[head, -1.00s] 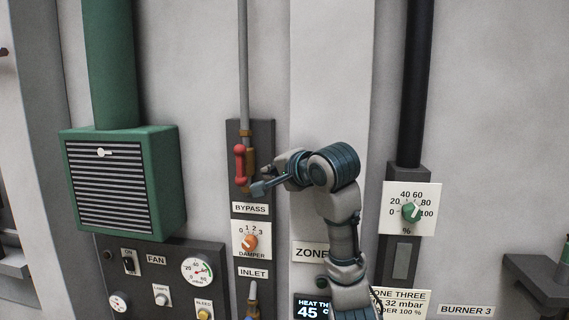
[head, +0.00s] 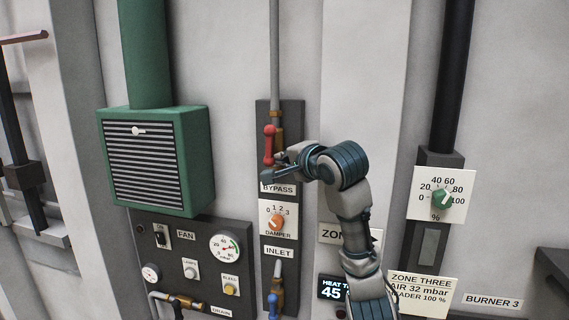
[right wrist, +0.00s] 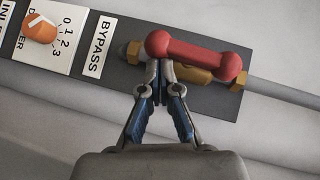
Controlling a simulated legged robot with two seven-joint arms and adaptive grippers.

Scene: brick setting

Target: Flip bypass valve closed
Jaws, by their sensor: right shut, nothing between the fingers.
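The bypass valve has a red handle (head: 269,145) on a brass body, set in a vertical grey pipe above the BYPASS label (head: 279,188). The handle stands upright, in line with the pipe. In the right wrist view the red handle (right wrist: 200,54) lies along the brass body (right wrist: 190,73). My right gripper (head: 274,175) is at the lower end of the handle. In the wrist view its fingertips (right wrist: 158,70) are together, close by the handle's lower knob, with nothing held between them. I cannot tell whether they touch it. My left gripper is not in view.
Below are the orange damper knob (head: 277,222) and the INLET valve with a blue handle (head: 273,305). A green louvred box (head: 158,160) juts from the wall at left. The wall right of my arm is mostly clear up to the burner dial (head: 437,195).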

